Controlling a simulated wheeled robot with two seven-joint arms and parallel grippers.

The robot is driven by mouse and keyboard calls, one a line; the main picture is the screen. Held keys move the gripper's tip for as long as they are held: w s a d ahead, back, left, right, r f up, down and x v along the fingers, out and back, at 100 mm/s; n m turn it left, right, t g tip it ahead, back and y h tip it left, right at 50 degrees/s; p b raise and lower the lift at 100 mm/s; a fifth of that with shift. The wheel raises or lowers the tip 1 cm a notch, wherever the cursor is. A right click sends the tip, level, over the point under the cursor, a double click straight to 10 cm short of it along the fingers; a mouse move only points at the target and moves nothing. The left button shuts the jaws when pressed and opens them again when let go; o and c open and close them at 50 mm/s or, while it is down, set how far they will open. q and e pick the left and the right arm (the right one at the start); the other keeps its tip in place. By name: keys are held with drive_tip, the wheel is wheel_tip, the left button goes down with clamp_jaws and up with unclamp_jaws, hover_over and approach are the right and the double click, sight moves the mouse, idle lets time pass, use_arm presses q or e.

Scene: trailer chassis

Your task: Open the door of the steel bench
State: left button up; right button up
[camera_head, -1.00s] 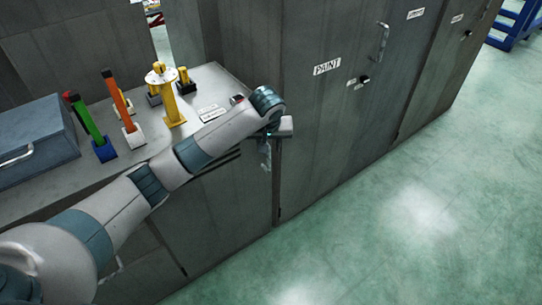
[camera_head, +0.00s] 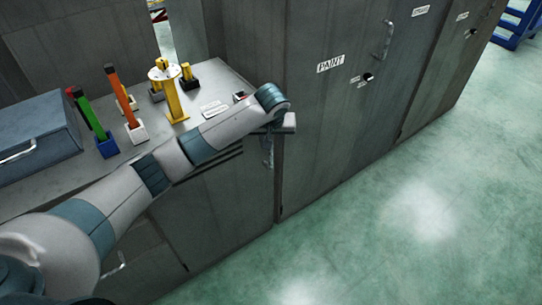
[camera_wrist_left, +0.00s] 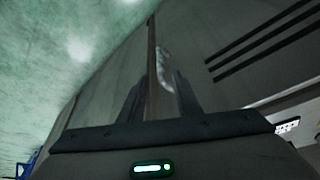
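The grey steel bench (camera_head: 235,77) stands along the left, with its front door (camera_head: 222,205) below the top and dark slots near its upper edge. My left gripper (camera_head: 268,146) is at the upper right of the bench front, beside the tall cabinet. In the left wrist view, the two dark fingers (camera_wrist_left: 160,92) stand close on both sides of the upright metal handle (camera_wrist_left: 163,68) of the bench door and appear shut on it. Their exact contact is in shadow. The door panel looks flush with the bench front. My right gripper is in neither view.
A tall grey cabinet (camera_head: 330,130) labelled PAINT stands right of the bench. A blue toolbox (camera_head: 38,135), coloured tools and a yellow stand (camera_head: 170,97) are on the bench top, near my left arm. The green floor (camera_head: 400,225) in front is clear.

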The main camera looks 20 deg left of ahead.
sight(271, 154)
use_arm(q)
drive_tip(key=x, duration=1.2)
drive_tip(key=shift+f, duration=0.2)
drive_tip(key=shift+w+f, duration=0.2)
drive_tip(key=shift+f, duration=0.4)
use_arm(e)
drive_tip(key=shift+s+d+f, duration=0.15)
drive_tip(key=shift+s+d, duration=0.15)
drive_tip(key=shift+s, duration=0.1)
use_arm(q)
clamp_jaws()
